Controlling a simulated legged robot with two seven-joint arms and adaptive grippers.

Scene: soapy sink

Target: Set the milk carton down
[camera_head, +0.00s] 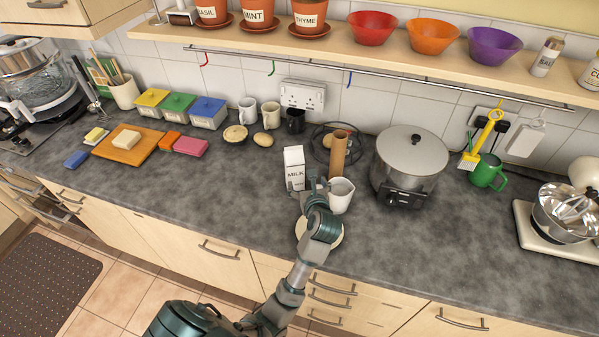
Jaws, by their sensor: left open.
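The white milk carton (294,168), with MILK printed on its front, stands upright on the grey worktop (235,195). My left gripper (311,186) is open at the carton's lower right side, and it seems to hide a little of that side. I cannot tell whether a finger touches the carton. My right gripper is not in view.
A white jug (341,194) stands close right of my left gripper. A pale plate (334,240) lies partly hidden under my left forearm. A brown tube (338,156) stands behind the jug. A large steel cooker (408,160) is to the right.

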